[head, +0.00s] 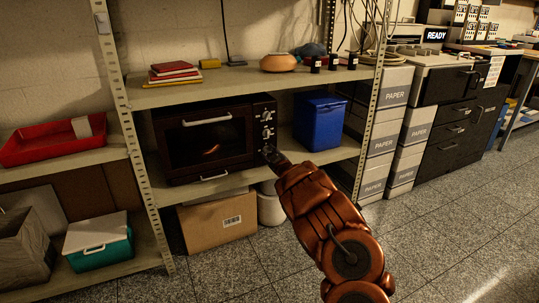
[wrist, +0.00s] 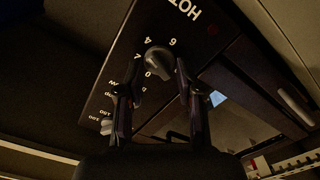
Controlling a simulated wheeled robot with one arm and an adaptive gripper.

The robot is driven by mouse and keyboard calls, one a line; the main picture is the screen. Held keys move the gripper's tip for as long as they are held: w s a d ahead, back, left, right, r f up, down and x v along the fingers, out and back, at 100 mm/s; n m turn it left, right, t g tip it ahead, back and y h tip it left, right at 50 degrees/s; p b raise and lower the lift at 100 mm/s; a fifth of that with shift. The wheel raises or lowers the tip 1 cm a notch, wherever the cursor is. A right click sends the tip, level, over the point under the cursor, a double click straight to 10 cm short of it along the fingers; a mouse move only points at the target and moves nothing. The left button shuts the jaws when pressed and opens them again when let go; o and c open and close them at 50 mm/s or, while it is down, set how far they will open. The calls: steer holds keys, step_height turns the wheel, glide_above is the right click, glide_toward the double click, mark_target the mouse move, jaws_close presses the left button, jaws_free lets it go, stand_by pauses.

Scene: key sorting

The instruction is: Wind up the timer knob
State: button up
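A dark toaster oven (head: 238,135) stands on the middle shelf, with a column of knobs (head: 267,115) on the right of its front. My gripper (head: 268,151) is at the lower end of that column and hides part of it. In the wrist view, a dark round knob (wrist: 158,62) with a raised grip sits on a panel printed with numbers such as 0, 4 and 6 and the word HOT. My gripper's two fingers (wrist: 154,90) are apart, with this knob just beyond and between their tips. I cannot tell whether they touch it.
A second, lighter knob (wrist: 107,126) lies to the lower left in the wrist view. A blue bin (head: 320,122) stands right of the oven on the same shelf. A metal shelf post (head: 376,95) rises right of my arm. The floor in front is clear.

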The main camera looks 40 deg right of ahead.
steer(key=shift+c, duration=0.4)
jaws_close()
steer(key=shift+r+m+p, duration=0.15)
steer(key=shift+m+p, duration=0.15)
steer(key=shift+p, duration=0.55)
